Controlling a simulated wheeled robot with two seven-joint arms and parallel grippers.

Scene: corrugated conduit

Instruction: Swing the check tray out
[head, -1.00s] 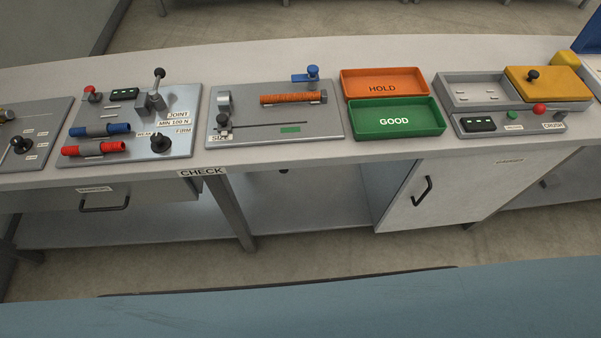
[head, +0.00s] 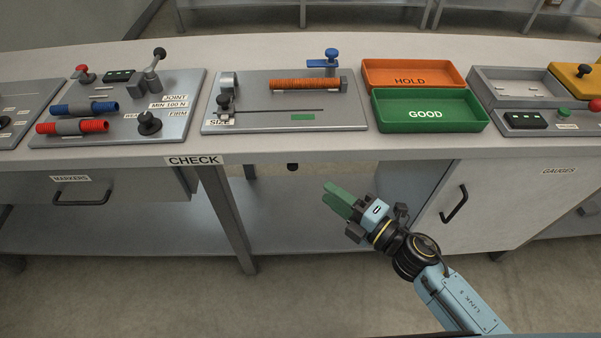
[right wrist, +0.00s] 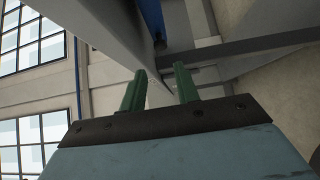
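A white CHECK label (head: 193,160) is on the bench's front edge in the head view. A small dark round knob (head: 292,167) shows just under that edge, to the right of the label. I cannot make out a tray body around it. My right gripper (head: 333,195) is in front of the bench, below its edge, to the right of and lower than the knob, and not touching it. Its green fingers are apart and empty; they also show in the right wrist view (right wrist: 160,85). My left gripper is not in view.
The SIZE gauge plate (head: 240,120) with an orange corrugated piece lies above the knob. The green GOOD tray (head: 425,127) and orange HOLD tray (head: 455,67) are to its right. A bench leg (head: 226,215) stands left; a cupboard handle (head: 453,203) is at right.

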